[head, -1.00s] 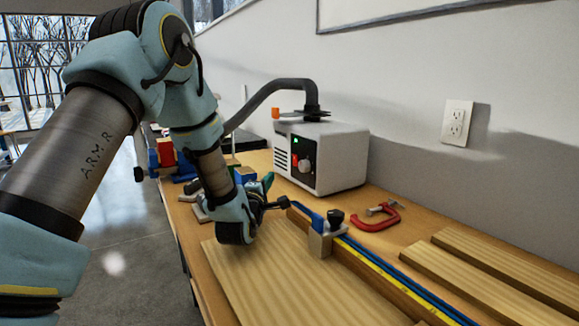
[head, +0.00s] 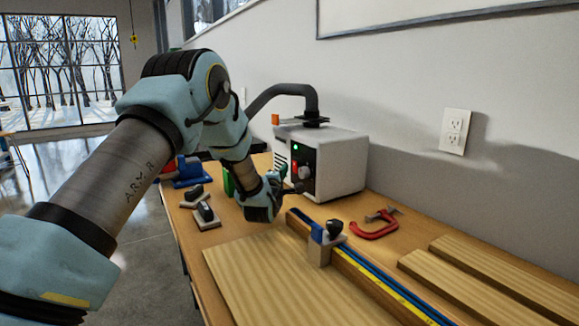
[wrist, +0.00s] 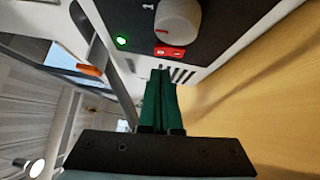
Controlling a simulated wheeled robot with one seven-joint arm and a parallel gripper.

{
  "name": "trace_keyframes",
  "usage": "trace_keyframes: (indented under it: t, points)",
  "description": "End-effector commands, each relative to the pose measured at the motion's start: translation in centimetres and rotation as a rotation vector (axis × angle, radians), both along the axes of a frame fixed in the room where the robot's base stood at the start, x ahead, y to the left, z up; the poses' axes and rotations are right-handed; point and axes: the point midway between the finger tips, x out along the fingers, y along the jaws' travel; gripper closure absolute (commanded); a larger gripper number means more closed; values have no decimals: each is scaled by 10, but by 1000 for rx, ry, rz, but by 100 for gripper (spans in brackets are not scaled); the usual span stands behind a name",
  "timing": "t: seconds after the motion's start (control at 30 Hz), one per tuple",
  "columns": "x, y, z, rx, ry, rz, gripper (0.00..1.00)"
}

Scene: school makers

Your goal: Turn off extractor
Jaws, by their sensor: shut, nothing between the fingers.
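The extractor (head: 342,166) is a white box with a black front panel and a grey hose (head: 290,90) on top, standing against the wall. Its green light (head: 295,147) is lit and also glows in the wrist view (wrist: 121,41). Beside the light on the panel are a round grey knob (wrist: 178,22) and a red switch (wrist: 170,52). My gripper (head: 283,171) is in front of the panel, fingers shut and empty. In the wrist view the green fingers (wrist: 160,92) point toward the panel, close to the switch. I cannot tell whether they touch it.
A blue clamp bar (head: 365,272) and a wooden board (head: 270,275) lie in front on the bench. A red C-clamp (head: 372,228) lies right of the extractor. Small black-handled tools (head: 206,213) stand at left. The bench between extractor and C-clamp is partly clear.

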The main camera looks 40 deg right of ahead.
Motion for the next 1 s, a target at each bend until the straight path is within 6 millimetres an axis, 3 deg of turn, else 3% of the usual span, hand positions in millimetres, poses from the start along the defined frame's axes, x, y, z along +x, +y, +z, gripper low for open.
trace_keyframes:
  t: [0.23, 1.0]
  points:
    - [-2, -20, 3, 0, -1, 1, 100]
    - [-2, -27, 5, 57, -6, 2, 100]
